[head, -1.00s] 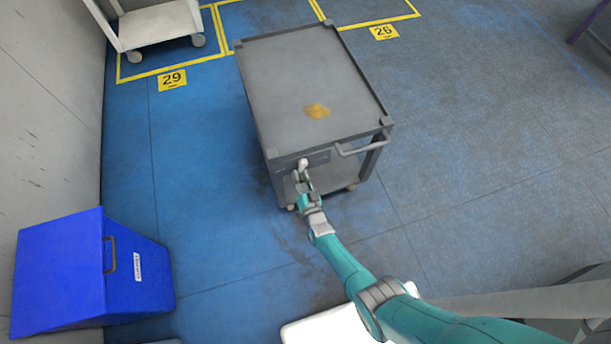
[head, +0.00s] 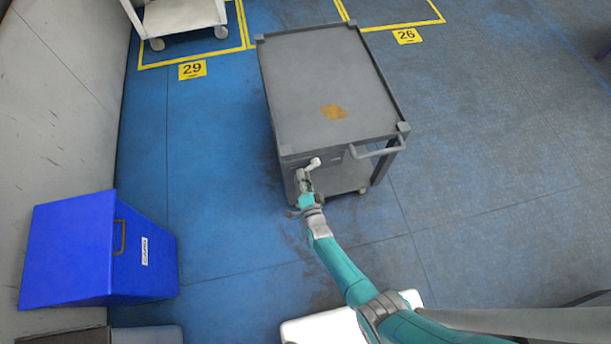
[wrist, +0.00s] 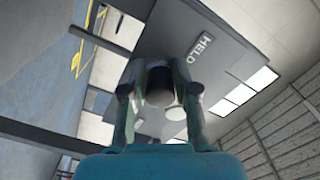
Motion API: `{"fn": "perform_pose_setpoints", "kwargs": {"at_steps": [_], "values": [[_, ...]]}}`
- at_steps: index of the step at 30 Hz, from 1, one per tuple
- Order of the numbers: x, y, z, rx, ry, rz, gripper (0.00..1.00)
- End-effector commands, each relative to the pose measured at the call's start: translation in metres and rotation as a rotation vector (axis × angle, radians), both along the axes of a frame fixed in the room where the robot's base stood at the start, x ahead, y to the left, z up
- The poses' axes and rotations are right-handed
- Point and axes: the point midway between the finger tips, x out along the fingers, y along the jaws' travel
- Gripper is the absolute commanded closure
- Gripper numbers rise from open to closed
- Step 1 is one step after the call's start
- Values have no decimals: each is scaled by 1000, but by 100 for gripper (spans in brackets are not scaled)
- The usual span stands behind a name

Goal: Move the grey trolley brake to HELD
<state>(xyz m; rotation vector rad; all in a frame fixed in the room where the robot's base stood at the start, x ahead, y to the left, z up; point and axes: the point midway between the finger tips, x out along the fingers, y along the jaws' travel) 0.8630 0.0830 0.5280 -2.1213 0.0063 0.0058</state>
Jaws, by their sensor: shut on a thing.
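The grey trolley (head: 322,90) stands in the middle of the head view. Its pale brake lever (head: 314,163) is on the near end face, left of the push handle, slanting down and left to my gripper (head: 304,180). In the wrist view my gripper (wrist: 160,85) is shut on the dark rounded end of the brake lever (wrist: 159,97), with one finger on each side. The lever's exact setting is hard to tell.
The push handle (head: 377,151) sticks out just right of the brake. A blue box (head: 75,250) stands at the lower left by the wall. A white trolley (head: 180,18) is at the top left. The blue floor left and right of the grey trolley is clear.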

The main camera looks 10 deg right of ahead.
Motion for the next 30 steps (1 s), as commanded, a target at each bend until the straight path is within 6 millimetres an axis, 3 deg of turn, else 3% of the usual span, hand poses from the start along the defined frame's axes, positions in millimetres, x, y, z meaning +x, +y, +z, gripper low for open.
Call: {"fn": "perform_pose_setpoints", "kwargs": {"at_steps": [13, 14, 16, 25, 30], "values": [[-2, 5, 1, 7, -5, 11, 100], [-2, 5, 1, 6, -5, 10, 63], [-2, 5, 1, 6, -5, 10, 48], [-1, 3, 2, 7, -5, 5, 48], [-13, 3, 1, 6, -5, 5, 48]]}}
